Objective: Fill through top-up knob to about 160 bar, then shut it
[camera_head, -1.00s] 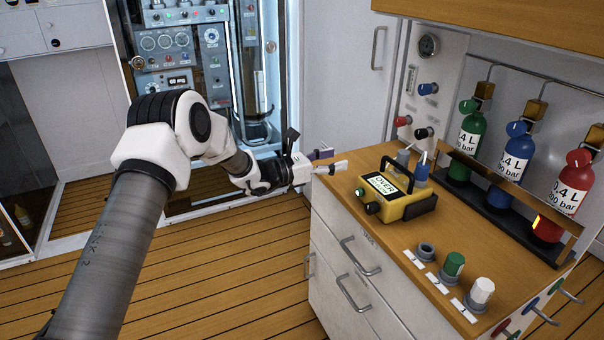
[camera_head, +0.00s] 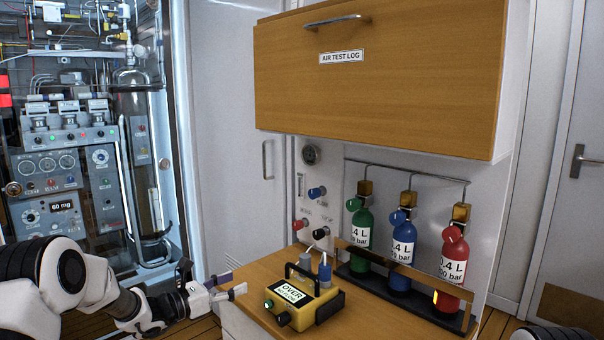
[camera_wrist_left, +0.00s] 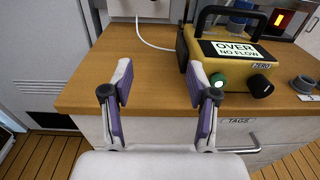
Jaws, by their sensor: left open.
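The fill panel (camera_head: 332,178) is upright behind the counter, left of the bottles. It carries a round gauge (camera_head: 311,154), a blue knob (camera_head: 317,192), a red knob (camera_head: 299,224) and a dark-stemmed knob (camera_head: 320,233). Their labels and the gauge reading are too small to read, so I cannot tell which is the top-up knob. My left gripper (camera_head: 231,284) is open and empty at the counter's left edge, left of the yellow meter and well below the knobs. In the left wrist view its fingers (camera_wrist_left: 160,75) are spread before the counter edge. My right gripper is not seen.
A yellow meter (camera_head: 305,308) reading "OVER NO FLOW" stands on the wooden counter (camera_head: 255,275). Green (camera_head: 362,225), blue (camera_head: 402,245) and red (camera_head: 453,262) bottles stand in a rack at right. A wooden cabinet (camera_head: 400,90) overhangs them. The counter left of the meter is clear.

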